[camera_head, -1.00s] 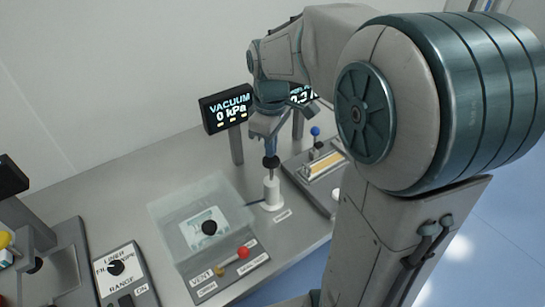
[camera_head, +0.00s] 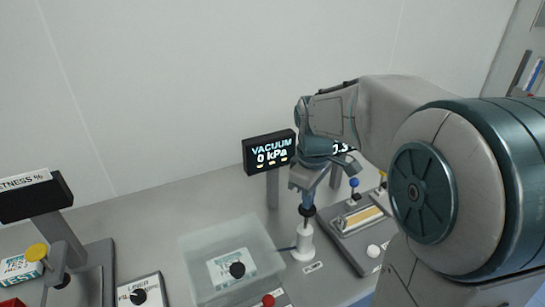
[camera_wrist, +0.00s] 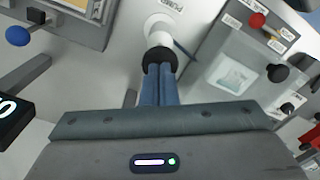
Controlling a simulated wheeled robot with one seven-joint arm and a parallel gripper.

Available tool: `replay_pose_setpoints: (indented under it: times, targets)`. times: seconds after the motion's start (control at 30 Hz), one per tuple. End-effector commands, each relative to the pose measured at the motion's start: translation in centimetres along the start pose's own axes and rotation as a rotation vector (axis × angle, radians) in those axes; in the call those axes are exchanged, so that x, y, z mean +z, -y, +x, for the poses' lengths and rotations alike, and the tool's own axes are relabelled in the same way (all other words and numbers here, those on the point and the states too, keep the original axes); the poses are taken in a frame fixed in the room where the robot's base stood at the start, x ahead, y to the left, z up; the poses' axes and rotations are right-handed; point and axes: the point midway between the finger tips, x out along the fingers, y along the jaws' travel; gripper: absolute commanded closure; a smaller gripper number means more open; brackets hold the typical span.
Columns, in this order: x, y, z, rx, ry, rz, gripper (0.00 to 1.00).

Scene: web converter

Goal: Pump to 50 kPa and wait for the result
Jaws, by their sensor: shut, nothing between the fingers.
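The vacuum display (camera_head: 270,153) reads "VACUUM 0 kPa" with small yellow marks below the number. The white pump (camera_head: 302,242) stands on the bench in front of it, with a black knob (camera_head: 307,210) on top. My gripper (camera_head: 303,196) is shut and empty, pointing down with its fingertips at the knob. In the wrist view the blue fingers (camera_wrist: 160,80) end at the black knob (camera_wrist: 159,58), and a "PUMP" label lies beyond the white pump body (camera_wrist: 158,30). Whether they touch is hard to tell. The clear vacuum chamber (camera_head: 205,255) holds a white packet (camera_head: 228,268).
A red knob (camera_head: 268,300) sits at the chamber's front edge; it also shows in the wrist view (camera_wrist: 257,20). A sealer-like device (camera_head: 375,240) with a blue knob (camera_head: 354,183) stands right of the pump. Another station with a display (camera_head: 35,198) is at left.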

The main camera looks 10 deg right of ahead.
Motion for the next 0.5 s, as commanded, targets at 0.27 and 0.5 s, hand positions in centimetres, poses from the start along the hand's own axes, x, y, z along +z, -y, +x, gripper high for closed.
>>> replay_pose_setpoints:
  times: [0.27,0.5]
  targets:
    - [0.0,0.0,2.0,-0.001,0.001,0.0,1.0]
    - [0.0,0.0,3.5,-0.001,0.001,0.0,1.0]
